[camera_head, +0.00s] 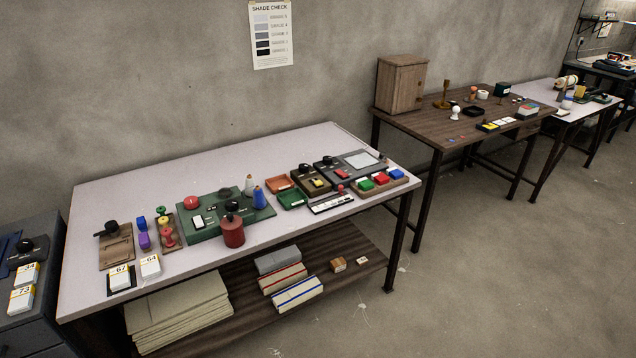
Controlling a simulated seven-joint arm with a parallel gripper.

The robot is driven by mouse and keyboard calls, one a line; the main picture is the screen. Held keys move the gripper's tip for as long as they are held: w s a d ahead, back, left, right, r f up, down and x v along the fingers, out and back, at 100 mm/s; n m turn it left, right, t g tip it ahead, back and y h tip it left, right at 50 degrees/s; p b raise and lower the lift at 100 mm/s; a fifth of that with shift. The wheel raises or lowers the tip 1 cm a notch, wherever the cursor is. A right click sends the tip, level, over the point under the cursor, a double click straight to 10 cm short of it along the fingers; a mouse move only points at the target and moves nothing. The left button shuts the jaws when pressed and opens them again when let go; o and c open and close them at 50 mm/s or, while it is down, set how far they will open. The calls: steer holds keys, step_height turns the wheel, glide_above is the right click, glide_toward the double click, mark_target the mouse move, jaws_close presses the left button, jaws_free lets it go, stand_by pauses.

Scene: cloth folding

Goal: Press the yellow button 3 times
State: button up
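A small yellow piece (318,183), which looks like a button, sits on a dark box (304,176) toward the right of the near white table (120,190). It is small, and I cannot tell if it is raised or pressed. A black knob-like part shows behind it on the same box. Another small yellow piece (162,221) stands on a brown block at the left, with red pieces beside it. My gripper is not in view.
A tray of green, red and blue blocks (381,180) is to the right. A green panel (199,219) and red canister (232,232) stand left of the dark box. The table's back left is clear. A wooden cabinet (401,84) stands on the farther table.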

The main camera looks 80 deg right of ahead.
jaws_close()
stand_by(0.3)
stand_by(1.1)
